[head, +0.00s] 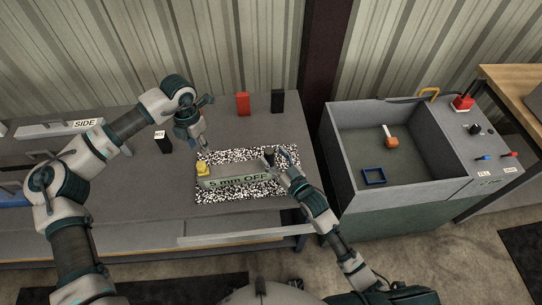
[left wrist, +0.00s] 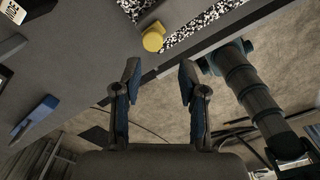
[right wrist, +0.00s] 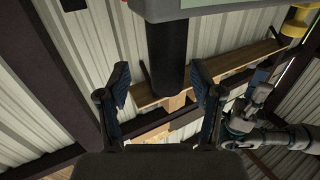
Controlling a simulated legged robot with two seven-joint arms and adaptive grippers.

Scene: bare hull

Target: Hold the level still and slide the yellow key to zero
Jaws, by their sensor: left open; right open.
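The level (head: 235,182) is a grey-green bar marked "5 mm OFF", lying on a black-and-white speckled mat (head: 240,157). The yellow key (head: 203,169) is a round knob at its left end; it also shows in the left wrist view (left wrist: 153,37). A black upright grip (right wrist: 167,55) stands at the level's right end. My right gripper (head: 279,168) is open at that grip, which appears between its fingers in the right wrist view; contact cannot be told. My left gripper (head: 200,145) is open and empty, behind the yellow key and apart from it.
A red block (head: 243,104) and a black block (head: 277,102) stand at the bench's back. A small labelled black block (head: 163,142) is left of my left gripper. A "SIDE" tray (head: 60,128) lies at far left. An open grey bin (head: 345,165) stands right of the bench.

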